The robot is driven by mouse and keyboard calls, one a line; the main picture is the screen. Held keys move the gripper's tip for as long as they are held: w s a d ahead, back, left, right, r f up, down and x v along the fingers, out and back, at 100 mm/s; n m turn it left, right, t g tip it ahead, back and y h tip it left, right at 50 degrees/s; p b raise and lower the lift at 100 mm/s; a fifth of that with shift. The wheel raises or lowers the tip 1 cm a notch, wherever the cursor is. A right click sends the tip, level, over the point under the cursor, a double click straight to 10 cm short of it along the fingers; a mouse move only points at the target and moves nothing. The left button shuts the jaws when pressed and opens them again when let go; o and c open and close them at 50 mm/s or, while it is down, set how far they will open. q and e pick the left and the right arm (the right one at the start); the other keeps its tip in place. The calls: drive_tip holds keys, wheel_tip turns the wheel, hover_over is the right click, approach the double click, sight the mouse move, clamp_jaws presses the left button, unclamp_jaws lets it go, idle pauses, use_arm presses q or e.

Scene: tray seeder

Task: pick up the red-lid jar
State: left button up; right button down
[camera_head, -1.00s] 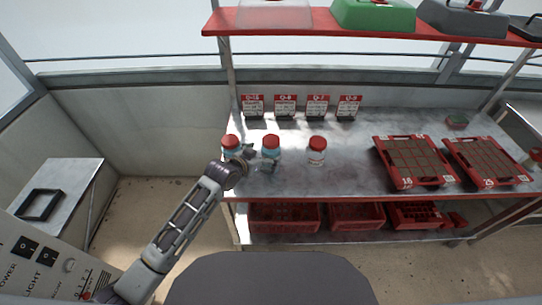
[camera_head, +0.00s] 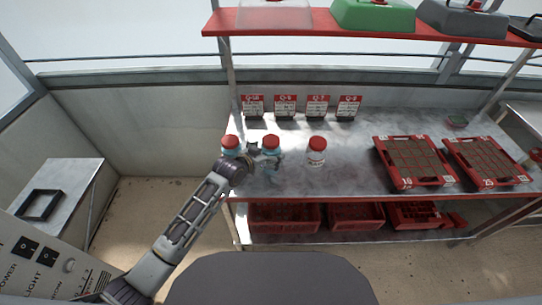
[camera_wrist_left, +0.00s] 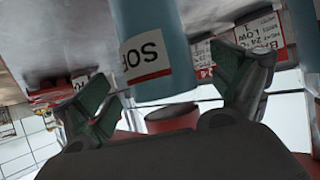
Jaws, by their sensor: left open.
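Three red-lid jars stand in a row on the metal table: a left jar (camera_head: 230,143), a middle jar (camera_head: 271,143) and a right jar (camera_head: 316,152). My left gripper (camera_head: 263,160) is open at the middle jar and hides part of it. In the left wrist view, which is upside down, a blue jar (camera_wrist_left: 150,25) with a white and red label stands between the open fingers of my left gripper (camera_wrist_left: 172,95). Its red lid (camera_wrist_left: 172,118) shows low in that view. I cannot tell whether the fingers touch it. My right gripper is not in view.
Several label cards (camera_head: 285,105) stand behind the jars. Two red seed trays (camera_head: 398,183) (camera_head: 495,185) lie to the right on the table (camera_head: 345,185). Red crates (camera_head: 285,218) sit on the lower shelf. A red upper shelf (camera_head: 330,36) holds covers. Another blue jar (camera_wrist_left: 306,30) is close by.

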use_arm(q)
drive_tip(key=shift+x, duration=1.5)
drive_tip(key=c, duration=1.7)
drive_tip(key=shift+r, duration=0.1)
